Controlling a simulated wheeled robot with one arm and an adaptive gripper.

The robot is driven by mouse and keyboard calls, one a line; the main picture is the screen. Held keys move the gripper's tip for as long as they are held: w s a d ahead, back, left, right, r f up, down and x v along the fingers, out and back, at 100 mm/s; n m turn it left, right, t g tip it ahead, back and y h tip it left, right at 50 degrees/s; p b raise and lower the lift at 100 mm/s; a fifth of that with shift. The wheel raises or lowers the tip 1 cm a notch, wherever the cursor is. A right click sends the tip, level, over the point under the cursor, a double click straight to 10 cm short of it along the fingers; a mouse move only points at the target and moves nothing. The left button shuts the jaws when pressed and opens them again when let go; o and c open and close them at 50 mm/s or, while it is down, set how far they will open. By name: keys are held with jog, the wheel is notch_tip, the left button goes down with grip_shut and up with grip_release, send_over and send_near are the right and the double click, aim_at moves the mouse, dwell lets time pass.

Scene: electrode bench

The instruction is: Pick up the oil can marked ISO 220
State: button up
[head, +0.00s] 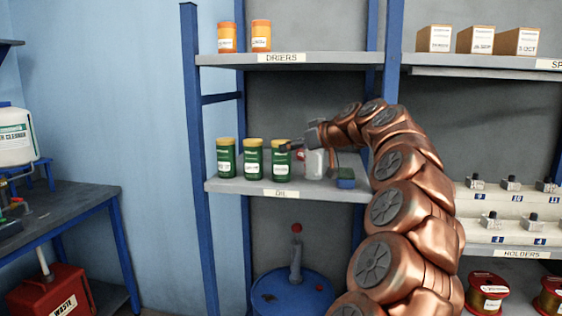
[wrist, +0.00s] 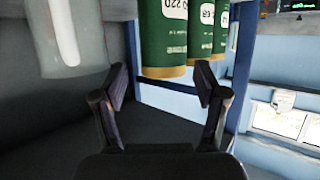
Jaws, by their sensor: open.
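Three green oil cans with yellow caps stand in a row on the shelf marked OIL. The wrist view shows them upside down. The nearest can there (wrist: 163,38) has a label that appears to read 220 when turned over; it matches the rightmost can in the head view (head: 281,160). The can beside it (wrist: 201,30) seems to read 68. My gripper (wrist: 162,80) is open and empty, with the nearest can's capped end just beyond and between its fingers. In the head view my gripper (head: 294,147) is beside the rightmost can's top and partly covers it.
A pale bottle (head: 315,163) stands close right of the cans and also shows in the wrist view (wrist: 75,40). A small blue-green box (head: 345,178) lies right of it. The DRIERS shelf (head: 330,58) is above. A blue post (head: 196,160) bounds the left side.

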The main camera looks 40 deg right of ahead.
aim_at(281, 161)
jog(key=p+x, duration=0.1)
jog(key=x, duration=0.2)
jog(key=p+x, duration=0.1)
jog(key=x, duration=0.2)
jog(key=shift+w+a+f, duration=0.15)
jog(key=shift+a, duration=0.1)
jog(key=c, duration=1.2)
jog(key=shift+c, duration=0.6)
